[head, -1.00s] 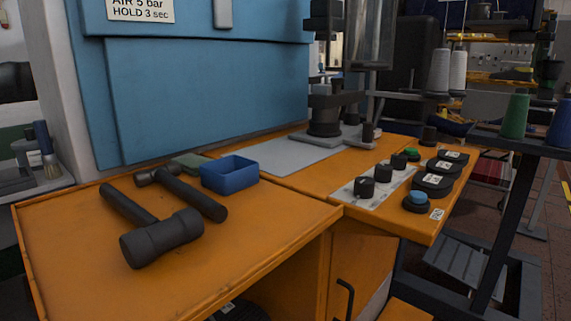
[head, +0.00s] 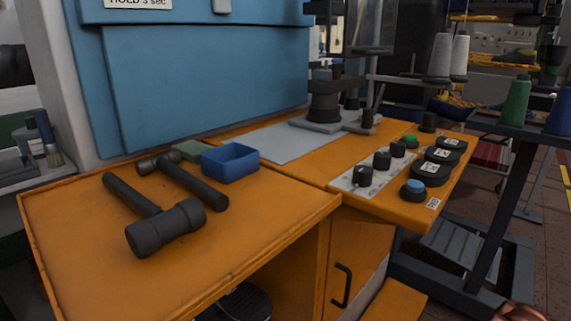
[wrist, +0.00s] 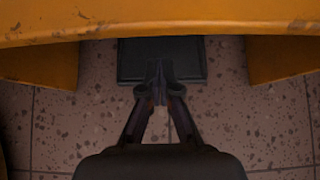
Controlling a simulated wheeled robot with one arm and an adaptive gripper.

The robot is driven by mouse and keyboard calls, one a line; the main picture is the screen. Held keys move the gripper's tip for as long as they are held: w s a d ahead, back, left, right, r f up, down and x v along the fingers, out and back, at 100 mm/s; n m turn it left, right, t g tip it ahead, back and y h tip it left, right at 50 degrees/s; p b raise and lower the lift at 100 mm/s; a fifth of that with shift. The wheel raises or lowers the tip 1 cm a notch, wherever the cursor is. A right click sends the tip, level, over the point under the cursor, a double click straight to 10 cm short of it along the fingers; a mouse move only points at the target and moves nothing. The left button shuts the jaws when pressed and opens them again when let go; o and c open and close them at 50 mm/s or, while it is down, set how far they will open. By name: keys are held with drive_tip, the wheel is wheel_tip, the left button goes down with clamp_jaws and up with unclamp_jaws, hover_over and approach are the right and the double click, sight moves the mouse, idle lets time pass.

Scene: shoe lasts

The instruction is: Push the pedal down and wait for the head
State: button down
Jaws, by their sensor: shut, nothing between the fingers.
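The pedal (wrist: 188,60) is a dark, flat plate on the tiled floor, in the recess under the orange bench, at the upper middle of the wrist view. The head, a dark cylindrical machine part (head: 324,100), stands above a grey plate at the back of the bench.
The orange bench's front edge (wrist: 215,22) hangs across the top of the wrist view, with cabinet sides flanking the recess. On the bench are a mallet (head: 165,230), a blue tray (head: 230,162) and a knob panel (head: 366,178). A dark rack stands at the right.

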drive_tip(key=p+v, duration=0.3)
drive_tip(key=v, duration=0.3)
drive_tip(key=shift+r, duration=0.2)
idle(0.4)
drive_tip(key=shift+s+d, duration=0.1)
drive_tip(key=shift+s, duration=0.05)
